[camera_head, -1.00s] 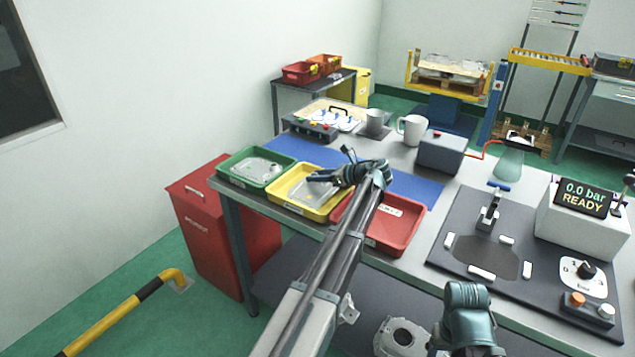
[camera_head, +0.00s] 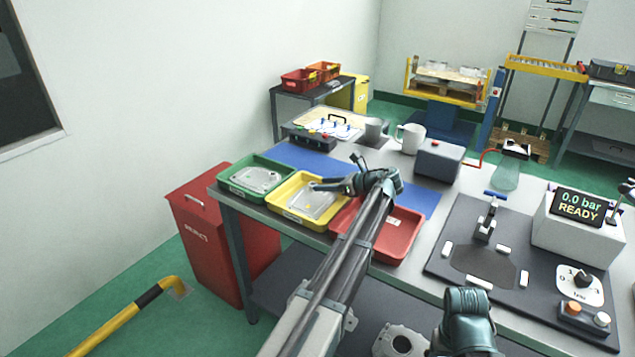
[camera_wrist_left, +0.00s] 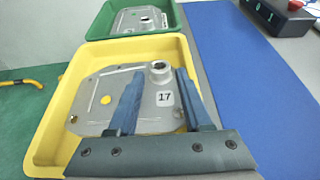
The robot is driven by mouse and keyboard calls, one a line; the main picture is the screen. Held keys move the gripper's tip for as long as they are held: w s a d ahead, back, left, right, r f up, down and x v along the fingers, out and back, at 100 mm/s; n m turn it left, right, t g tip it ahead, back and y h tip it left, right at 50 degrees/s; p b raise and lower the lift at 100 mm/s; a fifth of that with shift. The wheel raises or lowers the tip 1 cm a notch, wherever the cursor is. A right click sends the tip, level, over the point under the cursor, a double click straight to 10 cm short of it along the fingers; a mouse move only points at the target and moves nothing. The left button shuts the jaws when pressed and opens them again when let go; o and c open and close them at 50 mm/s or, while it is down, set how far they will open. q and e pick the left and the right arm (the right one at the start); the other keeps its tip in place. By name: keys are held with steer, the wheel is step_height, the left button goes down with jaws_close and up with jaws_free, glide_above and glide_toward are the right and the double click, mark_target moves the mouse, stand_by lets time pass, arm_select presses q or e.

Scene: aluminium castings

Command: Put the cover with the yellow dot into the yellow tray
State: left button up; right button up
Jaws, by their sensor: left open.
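The cover with the yellow dot (camera_wrist_left: 135,98) lies in the yellow tray (camera_wrist_left: 172,48). It is a flat grey casting with a round boss and a label reading 17. In the head view the same cover (camera_head: 312,203) lies inside the yellow tray (camera_head: 283,212). My left gripper (camera_wrist_left: 157,90) is open over the cover, its fingers apart with nothing gripped between them. In the head view the left gripper (camera_head: 320,186) is at the tray's right part, just above the cover. Of my right arm only a dark teal part shows at the bottom; its gripper fingers are not visible.
A green tray (camera_head: 232,184) with another cover (camera_head: 257,179) stands left of the yellow tray. A red tray (camera_head: 408,243) stands to its right, partly behind my left arm. A blue mat (camera_head: 290,153) lies behind the trays. A black fixture plate (camera_head: 452,232) is farther right.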

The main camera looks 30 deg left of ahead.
arm_select(q)
steer(key=p+v, duration=0.2)
steer(key=v, duration=0.4)
steer(key=shift+d+r, duration=0.25)
steer(key=shift+d, duration=0.05)
steer(key=shift+v, duration=0.85)
steer(key=shift+f, duration=0.1)
arm_select(e)
step_height(320, 180, up, 3)
steer(key=shift+r, duration=0.1)
arm_select(q)
steer(key=shift+s+f, duration=0.1)
